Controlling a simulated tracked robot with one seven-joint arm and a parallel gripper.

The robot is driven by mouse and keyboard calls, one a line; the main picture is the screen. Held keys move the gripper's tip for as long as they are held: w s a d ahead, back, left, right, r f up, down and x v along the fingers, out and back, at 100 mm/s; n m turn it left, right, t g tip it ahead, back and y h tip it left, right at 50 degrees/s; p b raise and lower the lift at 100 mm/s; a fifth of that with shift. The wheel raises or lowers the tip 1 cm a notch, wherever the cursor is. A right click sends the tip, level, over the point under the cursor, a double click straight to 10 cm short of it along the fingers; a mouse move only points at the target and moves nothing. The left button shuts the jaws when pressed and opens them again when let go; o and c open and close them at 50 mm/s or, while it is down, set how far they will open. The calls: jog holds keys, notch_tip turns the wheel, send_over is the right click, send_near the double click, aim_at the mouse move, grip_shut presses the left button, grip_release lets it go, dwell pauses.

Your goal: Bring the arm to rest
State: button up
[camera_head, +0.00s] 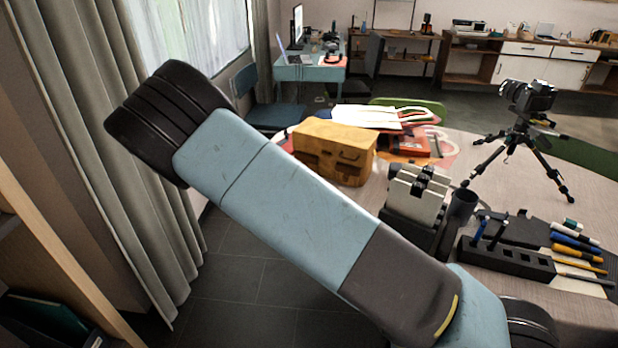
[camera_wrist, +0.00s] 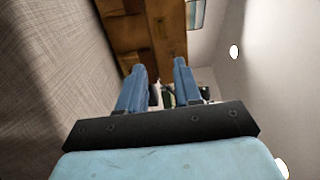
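My gripper (camera_wrist: 160,66) shows in the wrist view with its two blue fingers apart and nothing held between them. A dark crossbar joins the fingers at their base. In the camera_head view my blue and dark arm crosses the picture from upper left to lower right, in front of the table (camera_head: 465,155). My gripper cannot be made out in that view.
On the table are a wooden box (camera_head: 335,150), a beige-and-dark device (camera_head: 417,197), a dark cup (camera_head: 462,204), a black pen holder (camera_head: 505,262) and a camera on a tripod (camera_head: 524,130). A curtain (camera_head: 105,140) hangs at left. Dark floor is open between them.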

jog(key=shift+d, duration=0.1)
jog(key=s+d+r+m+g+h, duration=0.1)
jog(key=s+d+r+m+g, duration=0.3)
jog(key=d+m, duration=0.5)
jog(key=s+d+r+m+g, duration=0.2)
jog(key=d+r+m+g, duration=0.3)
jog(key=d+r+m, duration=0.3)
jog(key=s+d+r+m+g+h, duration=0.1)
jog(key=s+d+r+m+g, duration=0.3)
jog(key=d+m, duration=0.55)
jog(key=s+d+r+m+t+y, duration=0.1)
jog(key=s+r+m+y, duration=0.3)
jog(key=s+r+m, duration=0.4)
jog(key=s+d+r+m+t+y, duration=0.1)
jog(key=s+r+m+y, duration=0.4)
jog(key=s+m, duration=0.9)
notch_tip(320, 180, up, 3)
jog(key=shift+s+d+f+m, duration=0.15)
jog(key=shift+s+d+m, duration=0.1)
jog(key=shift+m, duration=0.2)
